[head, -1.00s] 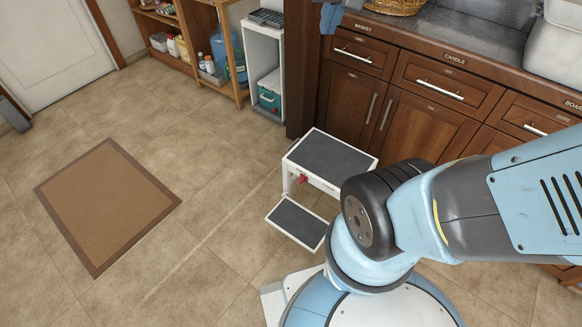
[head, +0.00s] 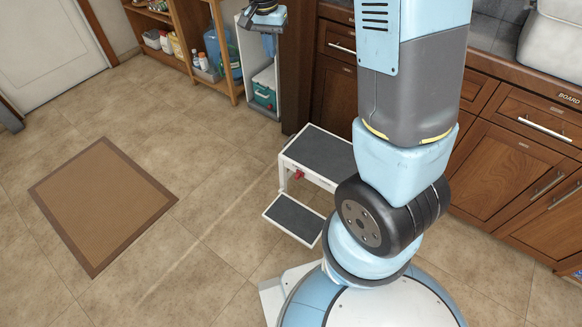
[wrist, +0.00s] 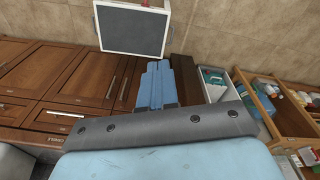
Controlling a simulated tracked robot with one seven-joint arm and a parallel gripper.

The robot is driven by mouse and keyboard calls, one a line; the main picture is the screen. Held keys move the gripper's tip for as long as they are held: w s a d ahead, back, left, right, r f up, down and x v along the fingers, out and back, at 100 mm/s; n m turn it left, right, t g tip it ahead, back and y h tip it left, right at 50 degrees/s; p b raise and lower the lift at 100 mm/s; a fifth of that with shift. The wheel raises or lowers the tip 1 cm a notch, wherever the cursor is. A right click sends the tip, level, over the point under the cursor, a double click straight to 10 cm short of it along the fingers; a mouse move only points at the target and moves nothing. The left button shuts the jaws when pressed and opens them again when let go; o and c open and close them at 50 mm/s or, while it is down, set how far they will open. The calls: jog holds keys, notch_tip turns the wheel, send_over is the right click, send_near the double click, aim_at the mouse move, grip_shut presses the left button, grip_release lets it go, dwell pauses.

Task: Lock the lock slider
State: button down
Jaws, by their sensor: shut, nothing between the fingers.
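A white step stool with dark grey treads (head: 330,153) stands on the tiled floor by the cabinets. A small red part (head: 299,174) sits on its side frame, between the upper and lower treads; it may be the lock slider, but its position is too small to read. My gripper (wrist: 158,70) is shut and empty, apart from the stool. In the head view my gripper (head: 263,20) is at the top, above and left of the stool.
Wooden cabinets (head: 500,125) line the right side. A white shelf unit (head: 263,75) and a wooden rack (head: 218,45) with bottles stand behind the stool. A brown mat (head: 105,205) lies at left. The floor left of the stool is clear.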

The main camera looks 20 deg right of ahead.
aim_at(298, 176)
jog(key=w+a+f+m+g+h, duration=0.1)
jog(key=w+f, duration=0.2)
jog(key=f, duration=0.4)
jog(key=w+a+f+m, duration=0.1)
jog(key=w+a+f, duration=0.15)
jog(key=f, duration=0.35)
notch_tip(298, 176, down, 38)
jog(key=s+m+g+h, duration=0.1)
jog(key=m+h, duration=0.2)
jog(key=h, duration=0.2)
jog(key=shift+s+g, duration=0.25)
jog(key=shift+g, duration=0.05)
jog(key=shift+f, duration=0.15)
jog(key=s+d+f, duration=0.4)
jog(key=d+f, duration=0.4)
jog(key=shift+s+d, duration=0.15)
jog(key=shift+s, duration=0.15)
jog(key=shift+d, duration=0.1)
